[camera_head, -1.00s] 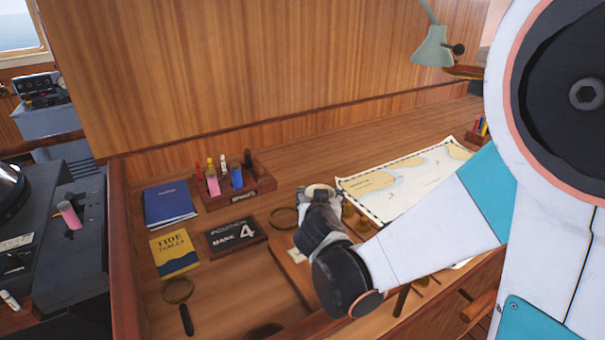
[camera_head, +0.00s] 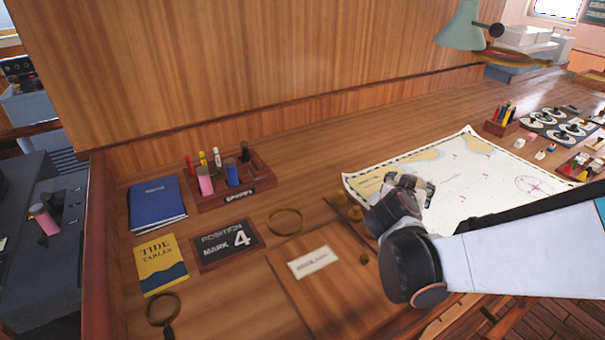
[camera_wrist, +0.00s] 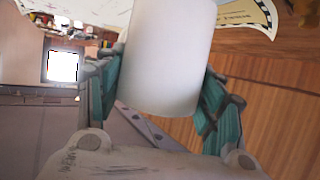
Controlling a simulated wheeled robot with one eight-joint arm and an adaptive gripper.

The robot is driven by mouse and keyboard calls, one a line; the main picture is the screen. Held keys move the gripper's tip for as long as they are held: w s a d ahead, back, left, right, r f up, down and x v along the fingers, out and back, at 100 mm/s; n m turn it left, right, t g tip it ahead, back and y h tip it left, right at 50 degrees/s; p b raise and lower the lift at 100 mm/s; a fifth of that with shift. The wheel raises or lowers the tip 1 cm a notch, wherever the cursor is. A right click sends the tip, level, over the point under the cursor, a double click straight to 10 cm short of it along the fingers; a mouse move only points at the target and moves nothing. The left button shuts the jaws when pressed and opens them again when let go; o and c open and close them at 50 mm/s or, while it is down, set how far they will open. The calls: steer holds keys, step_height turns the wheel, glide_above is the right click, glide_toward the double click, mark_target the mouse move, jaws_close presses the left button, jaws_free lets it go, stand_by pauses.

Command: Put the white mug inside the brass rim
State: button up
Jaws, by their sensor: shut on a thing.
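The white mug (camera_wrist: 165,60) fills the upper middle of the wrist view, between the two teal-padded fingers of my gripper (camera_wrist: 162,88). My gripper is shut on it. In the head view my gripper (camera_head: 412,188) is over the left part of the chart, and the mug is mostly hidden by the wrist. A thin brass rim (camera_head: 270,218) lies flat on the desk, left of my gripper and right of the "Position Mark 4" plate (camera_head: 228,244). Bare wood shows inside the rim, and the mug is apart from it.
A pen rack (camera_head: 262,183) with bottles stands behind the rim. A blue book (camera_head: 157,203), a yellow tide-tables booklet (camera_head: 161,265) and a magnifier (camera_head: 148,309) lie left. A labelled wooden board (camera_head: 335,290) is in front. The chart (camera_head: 480,185) spreads right; a lamp (camera_head: 461,25) overhangs behind.

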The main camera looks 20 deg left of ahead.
steer(key=s+a+n+y+b, duration=0.15)
steer(key=s+a, duration=0.25)
steer(key=a, duration=1.1)
steer(key=s+a+n+y, duration=0.15)
steer(key=s+a, duration=0.25)
steer(key=a, duration=1)
steer(key=shift+t, duration=0.3)
steer(key=shift+s+a+f+b, duration=0.1)
steer(key=shift+f+b, duration=0.95)
steer(key=shift+f, duration=0.65)
steer(key=shift+s+a+f+b, duration=0.1)
steer(key=shift+f+b, duration=0.95)
steer(key=shift+f, duration=0.6)
steer(key=shift+f+b, duration=0.3)
steer(key=shift+b, duration=0.05)
steer(key=o, duration=1.3)
steer(key=shift+o, duration=0.2)
steer(key=shift+r, duration=0.1)
